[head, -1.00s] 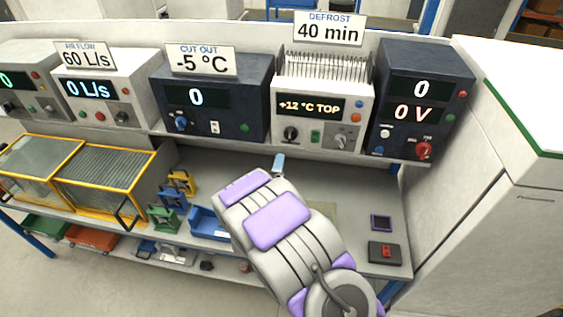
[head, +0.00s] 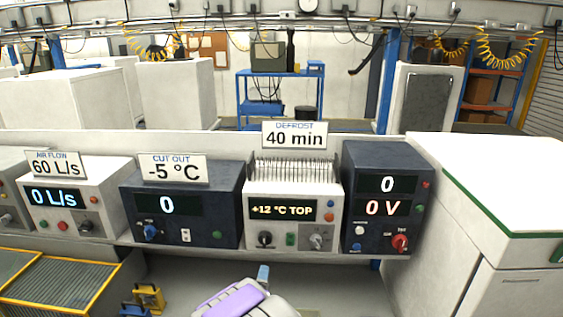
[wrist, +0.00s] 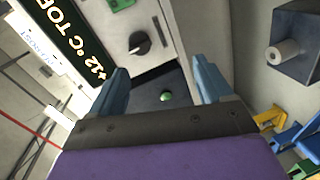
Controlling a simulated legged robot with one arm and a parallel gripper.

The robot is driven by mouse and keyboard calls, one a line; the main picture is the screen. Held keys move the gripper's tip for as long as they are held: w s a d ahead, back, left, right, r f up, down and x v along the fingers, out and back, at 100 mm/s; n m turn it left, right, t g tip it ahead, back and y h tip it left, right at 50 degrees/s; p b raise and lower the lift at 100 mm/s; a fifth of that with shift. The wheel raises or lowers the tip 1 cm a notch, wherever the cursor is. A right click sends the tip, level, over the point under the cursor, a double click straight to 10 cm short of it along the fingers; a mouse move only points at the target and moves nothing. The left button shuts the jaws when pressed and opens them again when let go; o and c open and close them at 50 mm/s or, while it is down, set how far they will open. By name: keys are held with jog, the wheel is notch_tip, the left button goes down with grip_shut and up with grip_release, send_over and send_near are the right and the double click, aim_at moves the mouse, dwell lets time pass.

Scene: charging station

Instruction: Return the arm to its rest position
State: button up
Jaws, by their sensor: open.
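My arm with its purple and grey cover reaches up from the bottom of the head view, mostly cut off by the frame edge. My gripper (head: 263,271) shows there as a small blue tip, just below the shelf and under the white unit reading +12 °C TOP (head: 285,210). In the wrist view my gripper (wrist: 160,70) has its two blue fingers wide apart with nothing held between them. Behind the gap is a dark face with a green button (wrist: 166,97). The white unit's display (wrist: 75,45) and black knob (wrist: 139,43) are at upper left.
A dark unit reading 0 V (head: 385,198) stands right of the white unit, and a dark unit (head: 182,210) stands left. A tall white cabinet (head: 487,190) bounds the right side. Yellow-framed grilles (head: 60,285) and a yellow holder (head: 149,297) are at lower left.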

jog(key=s+d+m+g+b, duration=0.4)
jog(key=s+d+m+g, duration=0.1)
jog(key=s, duration=1)
jog(key=s+d+m+g+b, duration=0.5)
jog(key=s+d, duration=0.4)
jog(key=s, duration=0.6)
jog(key=s+d+m+g+b, duration=0.5)
jog(key=s+d+g, duration=0.2)
jog(key=s, duration=0.8)
jog(key=shift+s+d+f+g+y, duration=0.2)
jog(key=shift+f+g+y, duration=0.1)
jog(key=shift+y, duration=0.1)
